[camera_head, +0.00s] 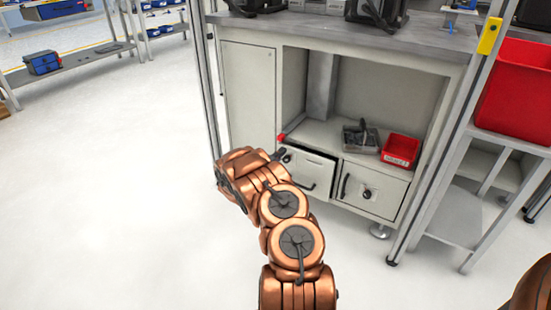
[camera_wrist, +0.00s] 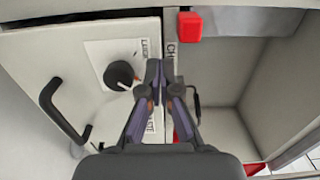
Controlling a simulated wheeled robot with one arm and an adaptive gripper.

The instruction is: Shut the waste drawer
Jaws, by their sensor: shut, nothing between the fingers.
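The left drawer of the pale cabinet (camera_head: 313,173) stands partly pulled out, with a dark gap along its top edge. Its pale front (camera_wrist: 40,50) fills the left of the wrist view, with a black handle (camera_wrist: 65,110), a round black knob (camera_wrist: 120,75) and a label partly hidden by my fingers. Letters on it seem to end in "STE". My gripper (camera_wrist: 153,72) is shut and empty. Its fingertips are beside the knob, near the drawer's upper edge; I cannot tell whether they touch. In the head view my gripper (camera_head: 281,155) is at the drawer's upper left.
A closed-looking right drawer (camera_head: 382,194) is beside it. The shelf above holds a red tray (camera_head: 400,149) and a grey tray (camera_head: 355,140). A small red block (camera_wrist: 188,26) is at the shelf's edge. Metal frame posts flank the cabinet. The floor at left is clear.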

